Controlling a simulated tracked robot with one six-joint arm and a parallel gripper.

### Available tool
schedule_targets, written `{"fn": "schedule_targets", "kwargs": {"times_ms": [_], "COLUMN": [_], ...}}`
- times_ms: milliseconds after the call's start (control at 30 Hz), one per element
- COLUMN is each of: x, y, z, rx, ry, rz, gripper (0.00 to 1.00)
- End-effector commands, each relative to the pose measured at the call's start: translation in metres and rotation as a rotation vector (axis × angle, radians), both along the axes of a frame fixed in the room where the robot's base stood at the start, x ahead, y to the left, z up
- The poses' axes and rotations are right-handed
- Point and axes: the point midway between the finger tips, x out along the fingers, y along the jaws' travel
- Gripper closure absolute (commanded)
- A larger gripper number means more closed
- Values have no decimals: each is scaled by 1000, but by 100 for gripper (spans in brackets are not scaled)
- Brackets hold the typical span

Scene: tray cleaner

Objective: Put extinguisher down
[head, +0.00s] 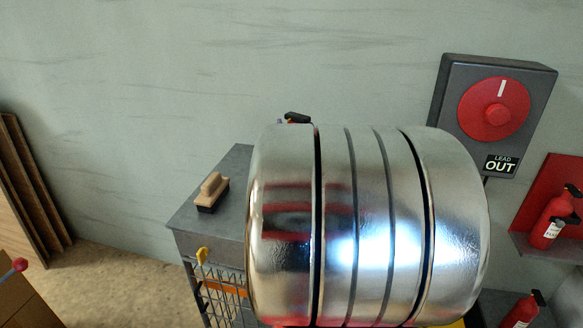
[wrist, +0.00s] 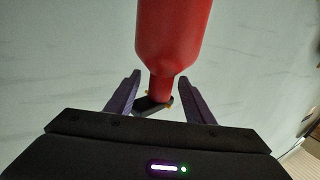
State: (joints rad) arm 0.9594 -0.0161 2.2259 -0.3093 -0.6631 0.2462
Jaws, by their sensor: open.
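A red extinguisher (wrist: 172,35) fills the upper middle of the wrist view, its body narrowing to a neck and a black valve (wrist: 150,108). My gripper (wrist: 160,79) is open, with one purple finger on each side of the neck. Gaps show between the fingers and the neck. In the head view my gripper is hidden behind a large shiny arm link of mine. A small black piece with a bit of red (head: 297,118) shows over that link's top edge. It looks like an extinguisher top, but what it stands on is hidden.
A grey cart (head: 233,165) stands left of my arm, with a wooden brush (head: 212,192) on it and a yellow hook on its front. At right are a red-backed shelf (head: 570,165) with an extinguisher (head: 553,220), another extinguisher (head: 522,311) lower, and a dial box (head: 452,90).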

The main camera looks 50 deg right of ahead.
Motion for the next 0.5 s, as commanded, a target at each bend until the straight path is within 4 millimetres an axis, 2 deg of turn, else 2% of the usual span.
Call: {"fn": "schedule_targets", "kwargs": {"times_ms": [300, 500], "x": [26, 30], "y": [-24, -27], "z": [-2, -2], "rx": [2, 1], "ry": [1, 0], "rz": [1, 1], "gripper": [52, 52]}}
